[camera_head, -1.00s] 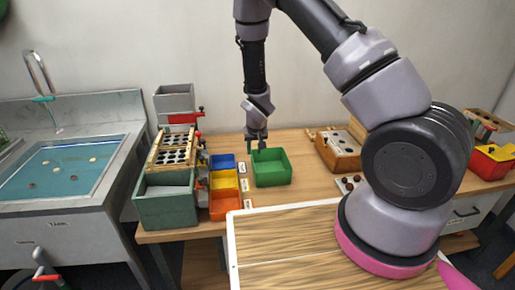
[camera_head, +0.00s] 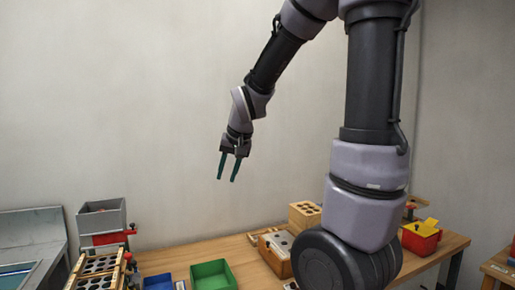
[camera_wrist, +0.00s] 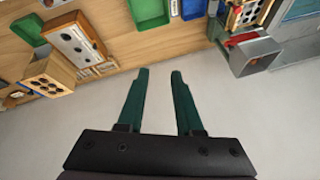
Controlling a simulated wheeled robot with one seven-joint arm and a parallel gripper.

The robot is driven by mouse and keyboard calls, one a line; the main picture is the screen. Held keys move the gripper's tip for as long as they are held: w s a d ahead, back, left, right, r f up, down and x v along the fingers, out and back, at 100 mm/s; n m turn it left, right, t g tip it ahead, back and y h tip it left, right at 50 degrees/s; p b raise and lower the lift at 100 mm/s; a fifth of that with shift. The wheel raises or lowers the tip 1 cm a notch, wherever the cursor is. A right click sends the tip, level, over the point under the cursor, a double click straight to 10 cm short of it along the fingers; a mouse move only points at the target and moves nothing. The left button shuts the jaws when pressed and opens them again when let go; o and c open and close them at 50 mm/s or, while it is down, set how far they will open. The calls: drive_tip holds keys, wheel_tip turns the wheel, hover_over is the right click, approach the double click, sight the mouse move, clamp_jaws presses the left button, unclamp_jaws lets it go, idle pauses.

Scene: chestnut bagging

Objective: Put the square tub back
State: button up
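A green square tub (camera_head: 212,275) stands on the wooden table (camera_head: 177,257) at the bottom of the head view, cut off by the frame's lower edge. It seems to be the green tub at the top edge of the wrist view (camera_wrist: 148,10). My gripper (camera_head: 228,180) is high above the table in front of the bare wall. It points down with its two teal fingers apart and nothing between them, as the wrist view also shows (camera_wrist: 160,72).
A blue bin (camera_head: 158,282) sits left of the tub. A grey bin (camera_head: 101,215) stands further left by the sink. A wooden box with holes (camera_head: 304,214) and a red and yellow container (camera_head: 421,236) are to the right. The air around my gripper is clear.

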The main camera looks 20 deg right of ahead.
drive_tip(key=s+d+r, duration=0.1)
drive_tip(key=s+r, duration=0.4)
drive_tip(key=s, duration=0.3)
drive_tip(key=s+d+r+t, duration=0.1)
drive_tip(key=s+r, duration=0.3)
drive_tip(key=s, duration=0.4)
drive_tip(key=shift+s+d+r+t+y, duration=0.25)
drive_tip(key=shift+s+r+t+y, duration=0.05)
drive_tip(key=shift+r, duration=0.05)
drive_tip(key=shift+m, duration=0.3)
